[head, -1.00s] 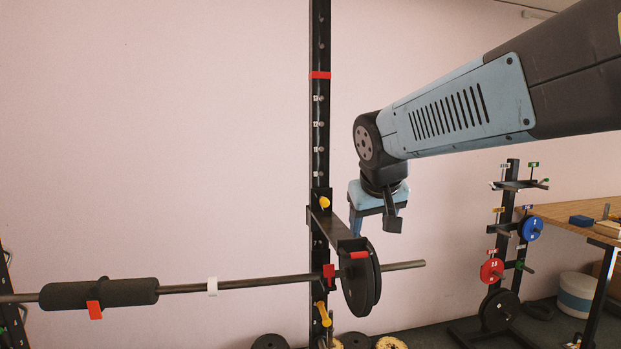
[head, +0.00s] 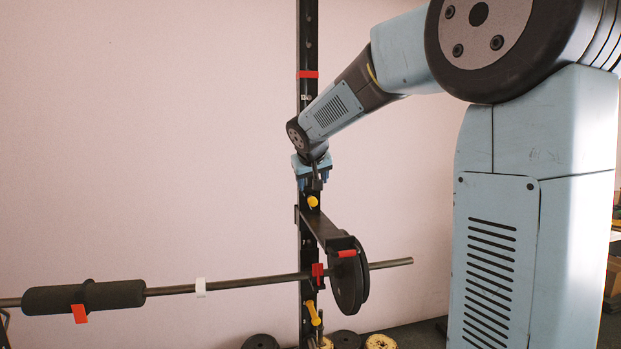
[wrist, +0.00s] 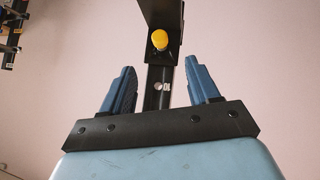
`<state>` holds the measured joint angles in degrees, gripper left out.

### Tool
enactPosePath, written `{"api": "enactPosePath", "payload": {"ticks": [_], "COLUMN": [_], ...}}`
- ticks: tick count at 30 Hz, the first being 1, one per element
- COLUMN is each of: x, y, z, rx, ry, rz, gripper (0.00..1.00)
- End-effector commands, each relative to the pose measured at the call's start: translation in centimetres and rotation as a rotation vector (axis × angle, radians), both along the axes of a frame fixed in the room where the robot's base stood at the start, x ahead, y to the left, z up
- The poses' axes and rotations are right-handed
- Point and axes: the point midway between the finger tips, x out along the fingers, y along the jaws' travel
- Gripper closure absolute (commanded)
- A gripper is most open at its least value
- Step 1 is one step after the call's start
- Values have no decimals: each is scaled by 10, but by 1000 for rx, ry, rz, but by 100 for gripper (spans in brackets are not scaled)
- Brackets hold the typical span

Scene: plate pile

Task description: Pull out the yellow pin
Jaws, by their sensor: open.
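The yellow pin (head: 312,201) is a round knob on the front of the black upright (head: 307,120), just above the black arm that sticks out from it. In the wrist view the yellow pin (wrist: 160,40) shows beyond my fingertips, roughly centred between them. My gripper (head: 313,182) is open and just above the pin in the head view. In the wrist view its two blue fingers (wrist: 159,68) stand apart with nothing between them but the upright behind. The gripper looks apart from the pin. A second yellow handle (head: 313,312) hangs lower on the upright.
The black arm (head: 322,228) juts out below the pin. A barbell (head: 240,284) with a black plate (head: 350,285) and a foam sleeve (head: 60,298) crosses in front of the upright. Several plates (head: 380,342) lie at the bottom.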

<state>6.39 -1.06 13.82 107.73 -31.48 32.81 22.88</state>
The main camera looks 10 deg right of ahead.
Motion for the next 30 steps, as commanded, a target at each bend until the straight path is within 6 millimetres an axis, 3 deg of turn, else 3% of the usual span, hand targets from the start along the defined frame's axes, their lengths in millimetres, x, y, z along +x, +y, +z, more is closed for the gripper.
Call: {"api": "enactPosePath", "payload": {"ticks": [18, 30], "x": [67, 85], "y": [-19, -24], "z": [-67, -83], "rx": [1, 0], "ry": [2, 0], "rz": [0, 0], "gripper": [39, 39]}}
